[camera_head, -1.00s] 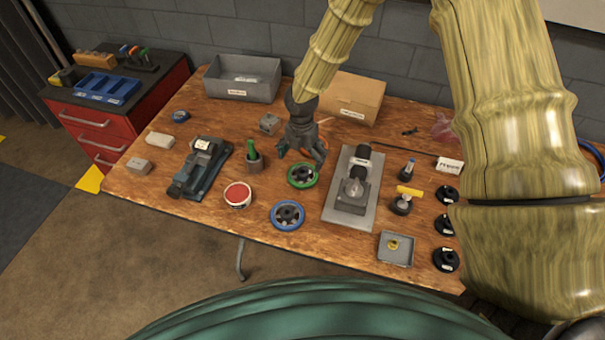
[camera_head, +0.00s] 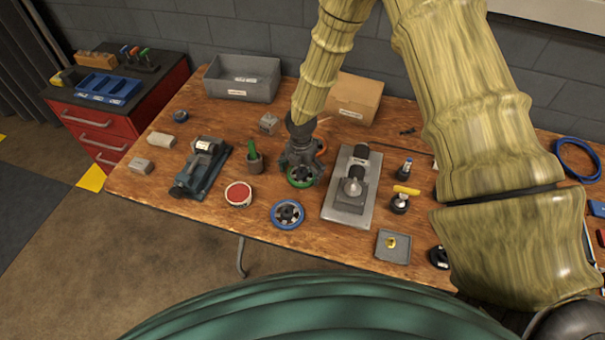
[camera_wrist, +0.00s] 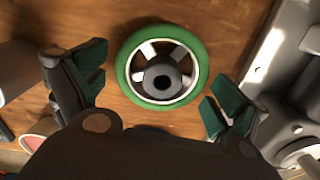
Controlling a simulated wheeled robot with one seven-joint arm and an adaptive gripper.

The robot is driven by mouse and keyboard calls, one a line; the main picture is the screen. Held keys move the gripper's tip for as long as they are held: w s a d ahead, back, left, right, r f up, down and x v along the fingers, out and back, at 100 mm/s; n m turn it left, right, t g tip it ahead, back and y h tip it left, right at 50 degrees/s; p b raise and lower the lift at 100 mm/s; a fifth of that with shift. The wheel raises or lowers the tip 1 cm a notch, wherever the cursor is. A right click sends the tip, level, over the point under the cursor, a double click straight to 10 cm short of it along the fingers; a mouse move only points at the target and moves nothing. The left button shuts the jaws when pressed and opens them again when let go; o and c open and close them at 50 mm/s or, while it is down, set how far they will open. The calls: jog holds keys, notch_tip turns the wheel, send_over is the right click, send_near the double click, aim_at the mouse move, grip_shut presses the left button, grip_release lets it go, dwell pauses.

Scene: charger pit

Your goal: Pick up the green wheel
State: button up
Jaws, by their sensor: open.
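The green wheel (camera_wrist: 192,92) lies flat on the wooden table. It has a green rim, pale spokes and a dark hub with a hole. In the head view the green wheel (camera_head: 303,183) is partly hidden under my gripper (camera_head: 300,170). In the wrist view my gripper (camera_wrist: 150,90) is open, with one dark green finger to the left of the wheel and one to its lower right. The fingers look apart from the rim, and the gap between them holds nothing gripped.
A blue wheel (camera_head: 287,214) lies just in front. A grey plate with a fixture (camera_head: 333,208) stands close on the right. A grey bin (camera_head: 240,92) and cardboard box (camera_head: 357,97) stand behind.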

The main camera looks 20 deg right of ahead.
jog(key=c, duration=0.9)
jog(key=shift+r, duration=0.15)
jog(key=shift+r+b, duration=1.15)
jog(key=shift+r, duration=3.75)
